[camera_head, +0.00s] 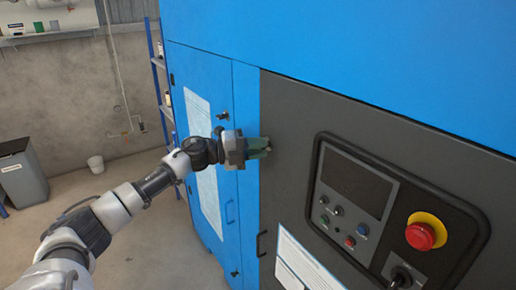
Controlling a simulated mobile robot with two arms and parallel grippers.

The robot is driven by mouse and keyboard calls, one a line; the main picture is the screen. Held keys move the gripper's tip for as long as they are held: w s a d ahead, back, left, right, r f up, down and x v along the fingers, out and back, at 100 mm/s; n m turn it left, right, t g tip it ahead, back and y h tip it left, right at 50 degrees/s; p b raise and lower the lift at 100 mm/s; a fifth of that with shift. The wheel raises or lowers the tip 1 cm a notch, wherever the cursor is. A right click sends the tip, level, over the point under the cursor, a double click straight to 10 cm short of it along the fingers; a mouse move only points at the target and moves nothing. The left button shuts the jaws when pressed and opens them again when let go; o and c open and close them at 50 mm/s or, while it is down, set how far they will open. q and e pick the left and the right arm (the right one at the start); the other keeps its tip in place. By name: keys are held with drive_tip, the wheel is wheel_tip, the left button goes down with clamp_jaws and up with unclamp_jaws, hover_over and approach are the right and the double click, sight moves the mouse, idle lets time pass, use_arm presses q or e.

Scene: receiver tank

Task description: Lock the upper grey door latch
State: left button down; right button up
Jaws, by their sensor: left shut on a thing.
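The dark grey door (330,118) is the front panel of the blue machine, to the right of the narrow blue door. My left gripper (266,147) comes in from the left and is at the upper left edge of the grey door. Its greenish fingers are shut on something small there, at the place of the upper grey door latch. The gripper hides the latch, so its turn position cannot be told. A black handle (262,243) sits lower on the same edge of the grey door. My right gripper is not in view.
A control panel with a screen (356,184), buttons and a red emergency stop (426,232) is right of the gripper. The blue door (243,100) has a black latch (222,116) near my wrist.

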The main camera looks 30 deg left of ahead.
use_arm(q)
drive_tip(key=c, duration=1.2)
unclamp_jaws()
drive_tip(key=shift+b+v, duration=2.65)
drive_tip(key=shift+v, duration=2.7)
